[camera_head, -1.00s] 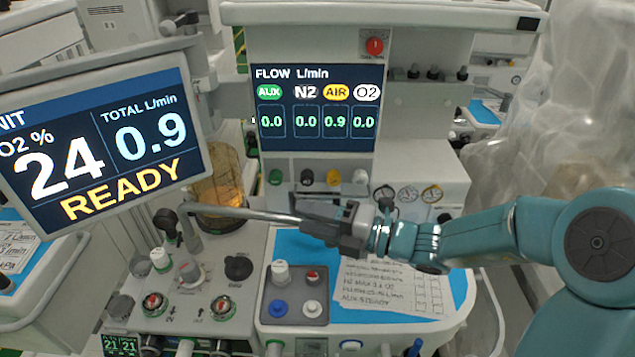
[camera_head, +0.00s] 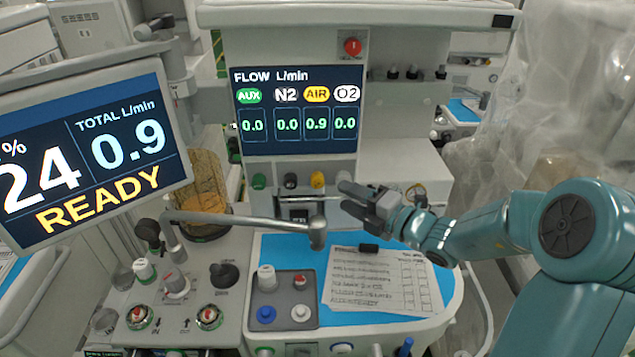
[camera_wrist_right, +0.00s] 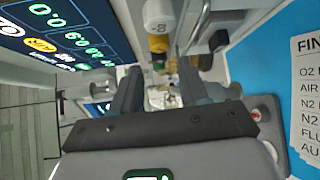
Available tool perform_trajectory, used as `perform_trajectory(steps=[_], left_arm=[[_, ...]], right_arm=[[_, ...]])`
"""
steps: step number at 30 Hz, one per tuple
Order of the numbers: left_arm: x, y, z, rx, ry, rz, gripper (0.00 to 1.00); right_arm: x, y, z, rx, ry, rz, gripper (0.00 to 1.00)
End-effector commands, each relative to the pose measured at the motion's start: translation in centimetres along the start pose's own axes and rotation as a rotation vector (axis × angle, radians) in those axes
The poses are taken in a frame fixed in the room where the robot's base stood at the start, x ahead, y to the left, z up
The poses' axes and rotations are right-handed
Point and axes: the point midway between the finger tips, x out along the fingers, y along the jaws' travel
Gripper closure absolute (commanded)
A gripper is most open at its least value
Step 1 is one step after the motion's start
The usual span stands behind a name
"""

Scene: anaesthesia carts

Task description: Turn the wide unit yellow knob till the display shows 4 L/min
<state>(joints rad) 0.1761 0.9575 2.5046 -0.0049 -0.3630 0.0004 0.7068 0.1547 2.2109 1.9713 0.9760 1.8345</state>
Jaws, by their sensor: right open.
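The wide unit's flow display (camera_head: 297,112) reads AUX 0.0, N2 0.0, AIR 0.9 and O2 0.0. The yellow knob (camera_head: 317,179) is in the row below it, between a black knob (camera_head: 290,181) and a white knob (camera_head: 345,177). My right gripper (camera_head: 343,196) is open and empty, just right of and slightly below the yellow knob in the head view. In the right wrist view the yellow knob (camera_wrist_right: 159,44) shows beyond the open fingers (camera_wrist_right: 160,85), with the white knob (camera_wrist_right: 159,14) above it. I see no contact. My left gripper is out of view.
A metal bar (camera_head: 250,220) on a jointed arm crosses in front of the knob row's lower left. A tilted monitor (camera_head: 90,150) shows 24, total 0.9 and READY. A paper checklist (camera_head: 385,280) lies on the blue worktop (camera_head: 335,240), beside a grey knob block (camera_head: 283,297).

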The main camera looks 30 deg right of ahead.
Motion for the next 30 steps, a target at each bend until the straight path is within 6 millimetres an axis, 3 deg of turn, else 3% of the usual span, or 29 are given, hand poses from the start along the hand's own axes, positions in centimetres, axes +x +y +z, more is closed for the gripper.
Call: perform_trajectory(steps=[6,12,25,28,29,30], left_arm=[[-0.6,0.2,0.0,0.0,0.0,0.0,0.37],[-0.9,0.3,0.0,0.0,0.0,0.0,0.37],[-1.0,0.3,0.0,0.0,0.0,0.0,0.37],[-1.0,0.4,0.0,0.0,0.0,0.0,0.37],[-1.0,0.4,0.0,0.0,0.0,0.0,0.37],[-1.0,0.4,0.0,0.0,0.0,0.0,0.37]], right_arm=[[5.4,0.1,-0.2,0.0,0.006,0.0,0.56],[8.5,0.1,-0.1,0.0,0.003,-0.001,0.56],[9.6,0.0,-0.1,0.0,0.001,0.0,0.56],[9.6,0.0,-0.1,0.0,0.001,0.0,0.89],[9.6,0.0,-0.1,0.0,0.001,0.0,0.95],[9.6,0.0,-0.1,0.0,0.001,0.0,0.95]])
